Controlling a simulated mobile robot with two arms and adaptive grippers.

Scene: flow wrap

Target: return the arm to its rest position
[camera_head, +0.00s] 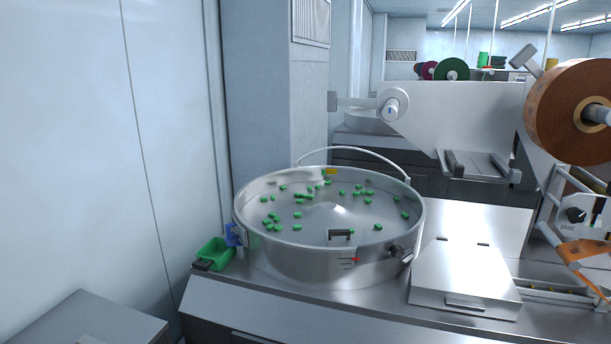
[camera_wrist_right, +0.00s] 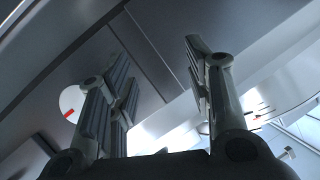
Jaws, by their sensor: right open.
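My right gripper (camera_wrist_right: 160,95) shows in the right wrist view with its two ribbed fingers spread apart. Nothing is between them. Behind the fingers are grey metal surfaces, and I cannot tell which part of the place they belong to. Neither arm and neither gripper shows in the head view. My left gripper is in no view.
A round steel bowl (camera_head: 330,262) with several green pieces stands on the machine's steel top. A green tray (camera_head: 214,252) sits at its left edge. A large brown film roll (camera_head: 560,110) hangs at the right. A grey cabinet top (camera_head: 85,318) is at lower left.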

